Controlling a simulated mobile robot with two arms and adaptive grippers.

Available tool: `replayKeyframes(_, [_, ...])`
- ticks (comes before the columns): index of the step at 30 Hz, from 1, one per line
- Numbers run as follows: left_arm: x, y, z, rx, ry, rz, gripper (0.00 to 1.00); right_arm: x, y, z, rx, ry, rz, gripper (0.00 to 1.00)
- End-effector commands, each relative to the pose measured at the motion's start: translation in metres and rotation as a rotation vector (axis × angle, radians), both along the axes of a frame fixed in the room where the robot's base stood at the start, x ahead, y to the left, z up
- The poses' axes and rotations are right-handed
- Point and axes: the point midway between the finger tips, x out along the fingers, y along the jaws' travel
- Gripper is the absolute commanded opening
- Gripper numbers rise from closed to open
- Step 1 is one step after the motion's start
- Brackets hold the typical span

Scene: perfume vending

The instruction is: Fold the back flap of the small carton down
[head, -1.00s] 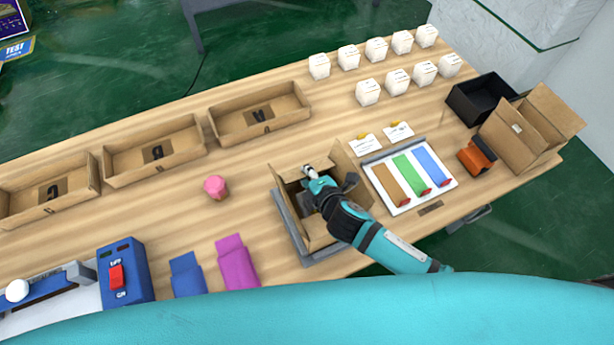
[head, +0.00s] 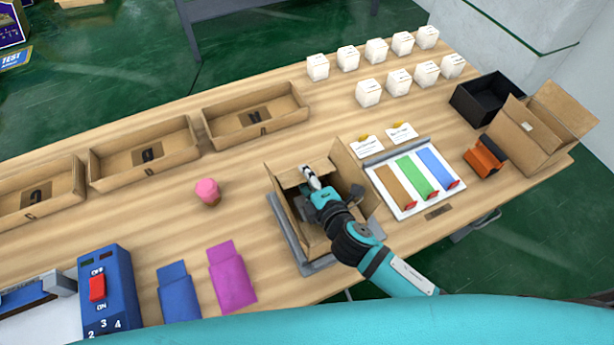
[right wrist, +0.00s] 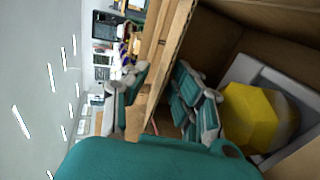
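The small open carton (head: 350,166) stands in a grey holder (head: 287,232) at the front middle of the table. Its back flap (head: 291,178) shows as a light panel along the back of the opening; I cannot tell its exact angle. My right gripper (head: 326,184) reaches over the carton, one white fingertip at the flap. In the right wrist view the fingers (right wrist: 160,100) are spread, with a cardboard edge (right wrist: 170,62) between them. A yellow item (right wrist: 248,115) sits in a pale insert inside the carton. My left gripper is out of view.
A tray of coloured strips (head: 402,207) lies right of the carton. An orange-black tool (head: 485,158), a black bin (head: 487,98) and a larger open box (head: 520,140) stand further right. A pink item (head: 207,191) and pouches (head: 232,275) lie to the left.

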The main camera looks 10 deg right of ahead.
Motion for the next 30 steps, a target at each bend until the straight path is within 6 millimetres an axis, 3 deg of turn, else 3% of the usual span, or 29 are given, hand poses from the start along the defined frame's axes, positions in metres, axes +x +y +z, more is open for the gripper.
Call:
replayKeyframes(10, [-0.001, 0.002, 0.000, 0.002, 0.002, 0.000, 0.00, -0.007, -0.002, 0.002, 0.000, 0.001, 0.000, 0.26])
replayKeyframes(24, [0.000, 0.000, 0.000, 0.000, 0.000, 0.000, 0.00, -0.090, -0.029, 0.030, -0.001, 0.003, 0.000, 0.26])
replayKeyframes(30, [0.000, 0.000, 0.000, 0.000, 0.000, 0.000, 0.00, -0.107, -0.035, 0.036, 0.000, 0.001, 0.000, 0.26])
